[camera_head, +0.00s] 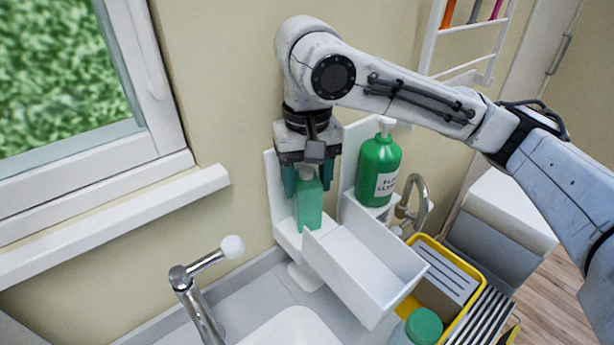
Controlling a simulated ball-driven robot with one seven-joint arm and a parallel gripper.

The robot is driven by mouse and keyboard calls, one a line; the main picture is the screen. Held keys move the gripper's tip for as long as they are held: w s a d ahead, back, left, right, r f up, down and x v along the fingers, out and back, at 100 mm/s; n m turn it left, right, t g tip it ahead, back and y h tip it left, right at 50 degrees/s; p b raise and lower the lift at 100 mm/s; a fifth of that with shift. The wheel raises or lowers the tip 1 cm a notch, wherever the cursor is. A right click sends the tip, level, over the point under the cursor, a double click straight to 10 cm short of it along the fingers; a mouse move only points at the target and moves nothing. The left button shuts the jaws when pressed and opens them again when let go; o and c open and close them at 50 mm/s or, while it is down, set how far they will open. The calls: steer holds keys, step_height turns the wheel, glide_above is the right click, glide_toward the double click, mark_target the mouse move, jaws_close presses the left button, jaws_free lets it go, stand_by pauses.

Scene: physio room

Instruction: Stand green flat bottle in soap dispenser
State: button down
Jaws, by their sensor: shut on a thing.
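My gripper points down and is shut on the bottle's upper part. The bottle is at the left bay of the white wall-mounted soap dispenser (285,220), in front of its back plate. The bottle's base is near the dispenser's shelf; I cannot tell whether it touches. Part of the base is hidden by the white trough's edge.
A larger green pump bottle (378,172) stands to the right of the bay. An open white trough (365,262) juts out in front. A tap (197,290) and sink (292,328) lie below. A yellow-rimmed tray (462,262) and a green-lidded jar (423,325) are lower right. A window sill (110,225) is left.

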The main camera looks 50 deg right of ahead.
steer(key=shift+c, duration=1.8)
jaws_free()
step_height(320, 180, up, 12)
